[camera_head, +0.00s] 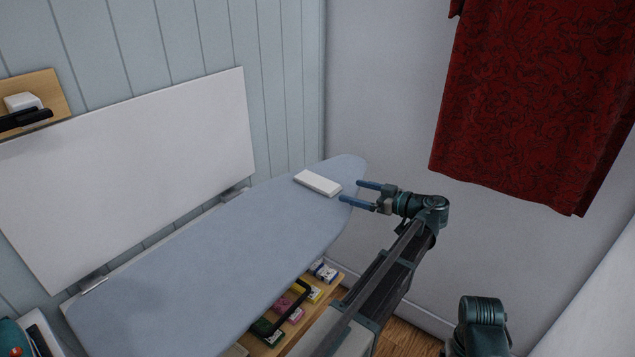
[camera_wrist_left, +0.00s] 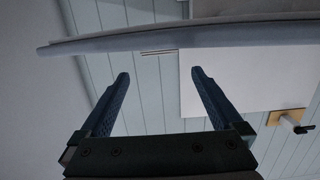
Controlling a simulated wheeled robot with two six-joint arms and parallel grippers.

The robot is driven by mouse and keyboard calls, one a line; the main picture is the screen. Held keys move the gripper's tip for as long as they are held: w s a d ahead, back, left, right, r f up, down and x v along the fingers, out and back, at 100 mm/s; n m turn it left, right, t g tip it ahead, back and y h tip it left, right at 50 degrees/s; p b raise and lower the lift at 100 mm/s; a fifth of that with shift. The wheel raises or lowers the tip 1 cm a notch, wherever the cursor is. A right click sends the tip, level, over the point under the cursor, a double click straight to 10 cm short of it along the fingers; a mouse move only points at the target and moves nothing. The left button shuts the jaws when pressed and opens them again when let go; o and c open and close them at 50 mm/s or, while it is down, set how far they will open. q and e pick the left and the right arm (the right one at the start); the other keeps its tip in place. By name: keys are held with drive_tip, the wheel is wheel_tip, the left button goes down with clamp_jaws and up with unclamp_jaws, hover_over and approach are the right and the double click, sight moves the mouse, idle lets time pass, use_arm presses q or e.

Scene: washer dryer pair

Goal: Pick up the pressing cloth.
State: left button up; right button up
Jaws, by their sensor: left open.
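The pressing cloth appears to be the white, flat, folded piece (camera_head: 318,182) lying on the far, narrow end of the blue-grey ironing board (camera_head: 215,255). My left gripper (camera_head: 349,191) is open, its two blue fingers pointing left at the cloth from just right of it. A small gap shows between the fingertips and the cloth. In the left wrist view the open fingers (camera_wrist_left: 160,73) have nothing between them, and the board (camera_wrist_left: 150,40) shows edge-on across the top. I cannot make out the cloth there. My right gripper is not in view.
A white panel (camera_head: 140,170) stands against the wall behind the board. A red patterned cloth (camera_head: 535,95) hangs at the upper right. Below the board is a wooden shelf (camera_head: 272,341) with several small boxes. A wooden wall shelf (camera_head: 50,88) is at the upper left.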

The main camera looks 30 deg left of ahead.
sight(319, 181)
use_arm(q)
drive_tip(key=a, duration=0.4)
drive_tip(key=w+a+f+b, duration=0.1)
drive_tip(key=a, duration=0.3)
drive_tip(key=a+f, duration=0.1)
drive_tip(key=a, duration=0.3)
drive_tip(key=shift+w+a+b, duration=0.2)
drive_tip(key=shift+a+b, duration=0.15)
drive_tip(key=c, duration=1.3)
drive_tip(key=shift+r, duration=0.1)
drive_tip(key=shift+r+p, duration=0.8)
drive_tip(key=shift+p, duration=0.1)
wheel_tip(319, 181, up, 2)
drive_tip(key=shift+r+p, duration=0.1)
drive_tip(key=shift+p, duration=0.95)
drive_tip(key=s+d, duration=0.3)
drive_tip(key=s, duration=0.1)
drive_tip(key=s+d, duration=0.4)
drive_tip(key=s+d+r+p, duration=0.1)
drive_tip(key=s+d, duration=0.2)
drive_tip(key=s, duration=0.1)
drive_tip(key=shift+s+d, duration=0.1)
drive_tip(key=shift+d, duration=0.2)
